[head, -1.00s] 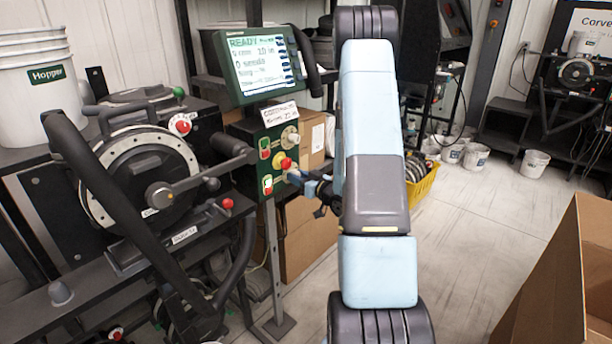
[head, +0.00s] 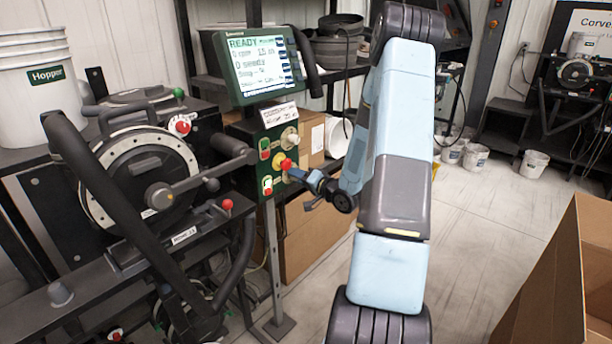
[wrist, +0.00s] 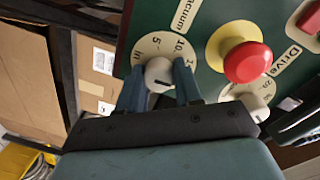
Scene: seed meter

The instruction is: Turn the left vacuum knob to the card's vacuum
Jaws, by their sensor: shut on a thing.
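The vacuum knob (wrist: 158,72) is a small cream knob on a round dial plate marked 5 and 10, beside the word Vacuum. My gripper (wrist: 160,80) has its two blue fingers closed on opposite sides of it. A dark pointer line shows on the knob, but its exact reading is unclear. In the head view my gripper (head: 292,173) reaches the green control box (head: 270,142) from the right and hides the knob. The white card (head: 279,115) sits on top of the box; its small print is blurred. The green screen (head: 258,65) above reads READY.
A red mushroom button (wrist: 247,62) on a yellow collar stands close beside my right finger. Another cream knob (wrist: 257,106) is just below it. The black seed meter (head: 140,180) stands left of the box. Open floor (head: 480,230) lies to the right.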

